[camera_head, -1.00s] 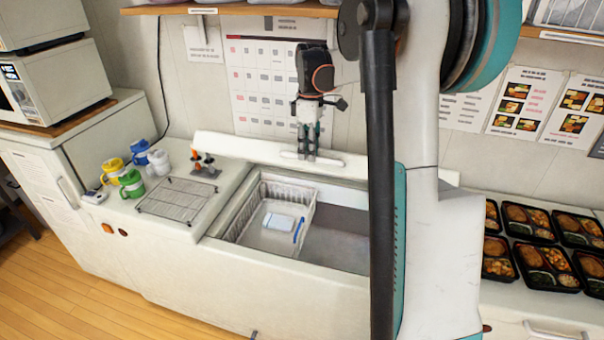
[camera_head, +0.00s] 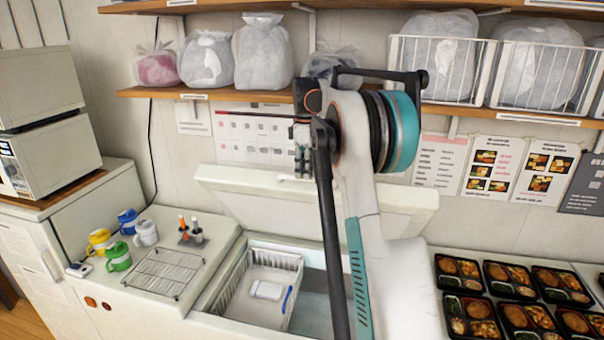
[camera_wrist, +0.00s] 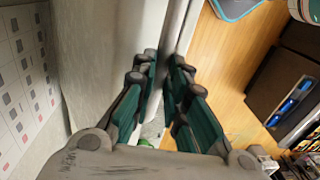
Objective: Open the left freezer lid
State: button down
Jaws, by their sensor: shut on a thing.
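The freezer lid (camera_head: 235,192) is a long white panel tilted up behind the open freezer well. My gripper (camera_head: 302,172) is at the lid's upper edge, in front of the wall calendar. In the wrist view my gripper (camera_wrist: 165,75) has its teal fingers closed about the pale lid edge (camera_wrist: 183,25). The exact contact at the fingertips is partly hidden. The open well holds a white wire basket (camera_head: 232,282) with a pale box (camera_head: 268,290) inside. My arm hides part of the lid and the well's right side.
Left of the well are a wire rack (camera_head: 163,272), several coloured mugs (camera_head: 118,256) and small bottles (camera_head: 190,232). Several bento trays (camera_head: 472,318) cover the right side. A shelf (camera_head: 215,95) with bags hangs above the lid and my gripper.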

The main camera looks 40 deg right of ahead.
jog(key=shift+w+d+f, duration=0.1)
jog(key=shift+d+f, duration=0.3)
jog(key=shift+d, duration=0.1)
jog(key=c, duration=1.7)
grip_release()
jog(key=shift+w+d, duration=0.1)
jog(key=shift+o, duration=0.7)
jog(key=shift+w+d+f, duration=0.35)
jog(key=shift+d, duration=0.15)
jog(key=shift+a+r, duration=0.15)
jog(key=shift+a, duration=0.05)
jog(key=shift+a+r, duration=0.1)
jog(key=shift+r, duration=0.05)
jog(key=shift+r, duration=0.2)
notch_tip(320, 180, up, 11)
jog(key=shift+w+d+r, duration=0.15)
jog(key=shift+w+d, duration=0.15)
jog(key=shift+d, duration=0.15)
